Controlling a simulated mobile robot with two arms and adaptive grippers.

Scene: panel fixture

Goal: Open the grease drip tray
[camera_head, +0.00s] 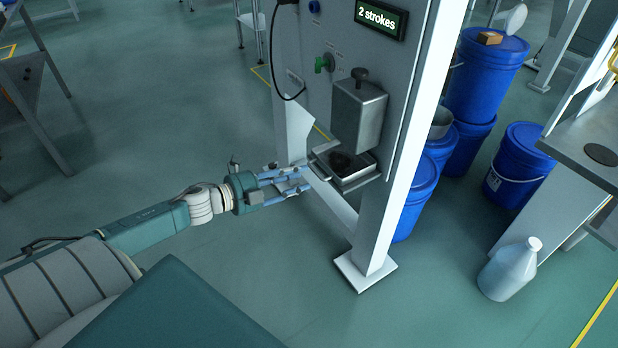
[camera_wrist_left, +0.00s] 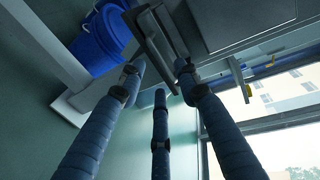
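The grease drip tray (camera_head: 357,182) is a shallow metal tray with dark matter in it, under a grey metal box (camera_head: 358,118) on the panel. It juts out from the panel; how far it is pulled out I cannot tell. My left gripper (camera_head: 306,177) is at the tray's left side, by its handle (camera_head: 319,170). In the left wrist view the fingers (camera_wrist_left: 160,75) are spread, with the dark handle bar (camera_wrist_left: 150,42) at the gap between the upper two fingertips. Contact is unclear. My right gripper is not in view.
The white panel post (camera_head: 378,225) stands right of the tray. Blue drums (camera_head: 485,75) are behind it, and a white jug (camera_head: 509,270) stands on the floor at right. A display (camera_head: 380,18) reads "2 strokes". The floor in front is clear.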

